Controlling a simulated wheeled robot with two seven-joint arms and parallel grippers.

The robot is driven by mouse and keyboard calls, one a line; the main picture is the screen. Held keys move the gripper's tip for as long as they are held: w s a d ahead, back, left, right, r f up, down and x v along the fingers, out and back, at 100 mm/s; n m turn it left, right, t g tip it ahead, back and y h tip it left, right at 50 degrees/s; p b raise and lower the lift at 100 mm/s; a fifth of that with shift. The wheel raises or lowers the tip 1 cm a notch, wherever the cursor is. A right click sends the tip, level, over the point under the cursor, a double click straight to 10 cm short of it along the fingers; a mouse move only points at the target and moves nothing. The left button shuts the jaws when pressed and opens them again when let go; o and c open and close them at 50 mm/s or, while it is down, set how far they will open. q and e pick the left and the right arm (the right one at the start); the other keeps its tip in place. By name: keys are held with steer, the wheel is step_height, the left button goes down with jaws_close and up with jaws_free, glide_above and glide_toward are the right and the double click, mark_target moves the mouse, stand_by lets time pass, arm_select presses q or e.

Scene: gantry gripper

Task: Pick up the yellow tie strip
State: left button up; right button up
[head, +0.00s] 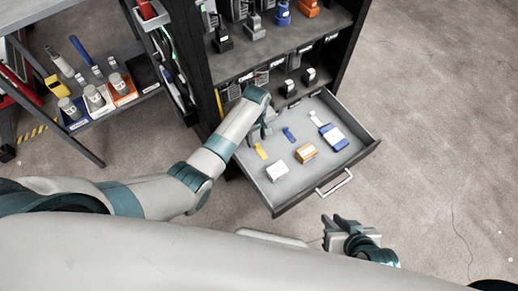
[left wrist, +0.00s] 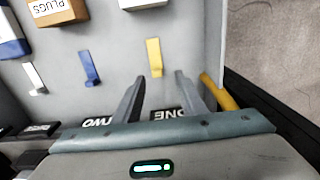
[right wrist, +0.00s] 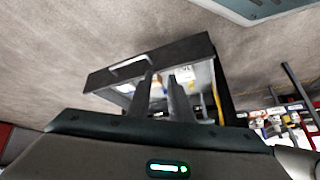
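The yellow tie strip (head: 261,151) lies flat in the open drawer, near its left side. In the left wrist view the strip (left wrist: 154,57) is just beyond the fingertips, roughly in line with the gap between them. My left gripper (left wrist: 159,78) is open and empty, above the drawer. In the head view my left gripper (head: 266,131) is over the back left of the drawer, partly hidden by its own wrist. My right gripper (head: 340,222) is outside the drawer, in front of it; in the right wrist view its fingers (right wrist: 160,76) are apart with nothing between them.
The drawer (head: 350,161) also holds a blue strip (head: 289,134), a white strip (head: 315,118), a white box (head: 277,172), an orange box (head: 306,153) and a blue-and-white box (head: 333,137). Shelves (head: 270,48) rise behind it. A cart (head: 110,101) stands at left. Floor at right is clear.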

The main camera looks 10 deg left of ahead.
mark_target(258, 145)
arm_select(q)
steer(key=shift+f, duration=0.1)
